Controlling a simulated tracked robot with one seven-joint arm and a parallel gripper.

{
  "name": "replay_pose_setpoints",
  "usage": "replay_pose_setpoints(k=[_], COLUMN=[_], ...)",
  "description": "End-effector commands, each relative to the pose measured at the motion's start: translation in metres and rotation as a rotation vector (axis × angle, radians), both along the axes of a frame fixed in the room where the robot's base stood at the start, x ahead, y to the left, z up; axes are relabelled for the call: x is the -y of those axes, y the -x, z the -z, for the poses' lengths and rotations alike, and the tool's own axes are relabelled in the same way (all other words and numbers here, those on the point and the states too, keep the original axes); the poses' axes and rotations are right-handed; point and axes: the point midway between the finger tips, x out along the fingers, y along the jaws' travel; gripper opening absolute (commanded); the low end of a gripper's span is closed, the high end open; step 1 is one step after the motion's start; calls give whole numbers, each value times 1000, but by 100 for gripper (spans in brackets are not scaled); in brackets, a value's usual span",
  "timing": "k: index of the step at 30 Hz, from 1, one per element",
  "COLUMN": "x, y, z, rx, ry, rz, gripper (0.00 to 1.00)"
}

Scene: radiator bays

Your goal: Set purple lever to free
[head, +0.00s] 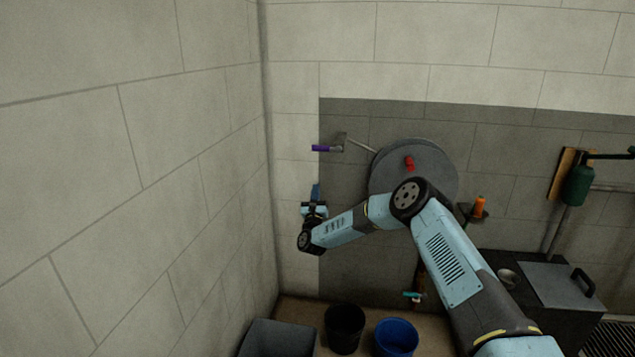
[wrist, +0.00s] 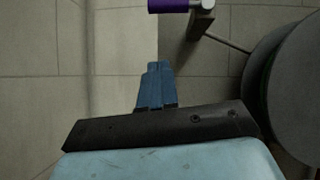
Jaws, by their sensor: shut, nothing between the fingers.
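The purple lever (head: 321,148) sticks out to the left from a grey metal mount (head: 341,142) on the wall, in the upper middle of the head view. It lies about level. In the wrist view the purple lever (wrist: 167,5) is at the top edge and partly cut off. My gripper (head: 316,190) is below the lever and apart from it, with its blue fingers pointing up. In the wrist view my gripper (wrist: 155,68) has its fingers together with nothing between them. No free mark or label is readable.
A large grey disc (head: 425,152) with a red knob (head: 409,163) is right of the lever; a thin rod joins the mount toward it. A side wall (head: 140,150) stands to the left. A black bucket (head: 345,328) and a blue bucket (head: 396,338) stand on the floor below.

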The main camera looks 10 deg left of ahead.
Motion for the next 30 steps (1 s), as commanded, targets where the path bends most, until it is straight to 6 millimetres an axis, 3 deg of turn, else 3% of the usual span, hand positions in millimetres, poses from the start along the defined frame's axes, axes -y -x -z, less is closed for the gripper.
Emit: replay_pose_setpoints(k=[5, 12, 18, 24, 30], x=[-31, -111, -152, -164, -143], y=[-3, -6, -1, 1, -3], z=[-15, -45, -61, -79, -110], rx=[-3, 7, 50, 97, 124], ry=[143, 629, 1081, 1543, 2001], rz=[-66, -215, -279, -285, -236], gripper=[0, 0, 0, 0, 0])
